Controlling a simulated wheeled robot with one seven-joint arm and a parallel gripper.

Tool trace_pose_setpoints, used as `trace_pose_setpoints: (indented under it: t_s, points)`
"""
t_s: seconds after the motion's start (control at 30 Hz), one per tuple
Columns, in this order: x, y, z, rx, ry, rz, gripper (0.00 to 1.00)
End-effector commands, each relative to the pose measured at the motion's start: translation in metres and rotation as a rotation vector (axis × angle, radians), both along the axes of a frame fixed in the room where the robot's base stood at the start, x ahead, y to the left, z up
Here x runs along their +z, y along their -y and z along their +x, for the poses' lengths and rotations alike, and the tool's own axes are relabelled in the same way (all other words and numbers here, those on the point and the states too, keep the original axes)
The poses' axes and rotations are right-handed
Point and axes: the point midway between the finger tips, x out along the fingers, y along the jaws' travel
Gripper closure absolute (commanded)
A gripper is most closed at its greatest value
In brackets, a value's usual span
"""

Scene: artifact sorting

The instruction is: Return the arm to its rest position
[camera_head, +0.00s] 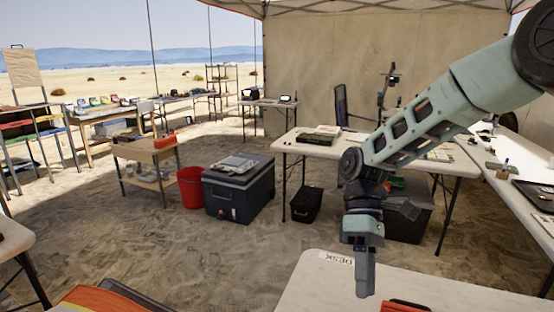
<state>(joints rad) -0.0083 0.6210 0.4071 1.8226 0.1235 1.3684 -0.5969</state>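My arm (425,130) reaches in from the upper right and slopes down to the left, its forearm pale green with dark openings. My gripper (365,285) hangs below the dark wrist and points straight down, in front of and over the near white table (440,283). I see it edge-on, as a single narrow finger shape, so the gap between the fingers is hidden. No object shows at its tip.
The near table carries an upside-down "DESK" label (336,257) and a red item (403,307). A white table (300,146) stands behind, another (530,165) at right. A cooler (239,190), a red bucket (191,188) and a black bin (306,205) stand on sandy ground.

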Motion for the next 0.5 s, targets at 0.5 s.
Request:
trace_pose_setpoints:
  t_s: [0.5]
  points:
    - [0.026, -0.024, -0.131, -0.178, 0.512, -0.174, 0.69]
